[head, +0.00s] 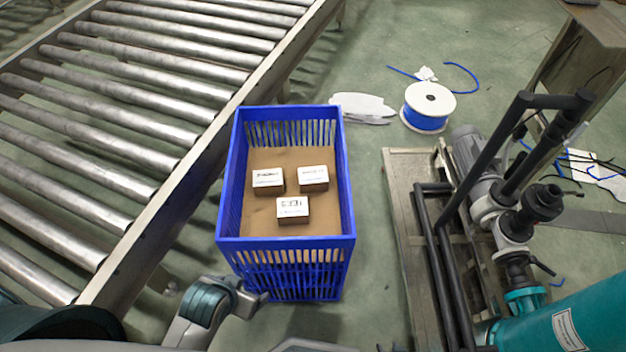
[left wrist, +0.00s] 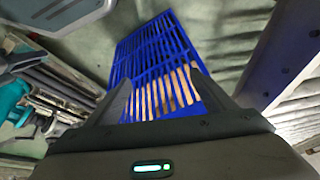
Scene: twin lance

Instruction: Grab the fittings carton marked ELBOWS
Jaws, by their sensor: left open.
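Three small cartons with white-labelled tops sit on the brown floor inside a blue slatted crate (head: 345,190): one back left (head: 268,180), one back right (head: 313,178), one in front (head: 293,209). Their print is too small to read, so I cannot tell which is marked ELBOWS. My left gripper (head: 252,294) is open and empty, outside the crate by its near left corner. In the left wrist view its two fingers (left wrist: 163,92) stand apart with the crate's slatted side (left wrist: 150,55) beyond them. The cartons do not show there. My right gripper is not in view.
A roller conveyor (head: 130,100) runs along the left, close to the crate. A pallet (head: 405,215) with a pump and dark pipes stands to the right. A spool of blue hose (head: 428,107) and white scraps (head: 362,107) lie behind on the green floor. The crate is open above.

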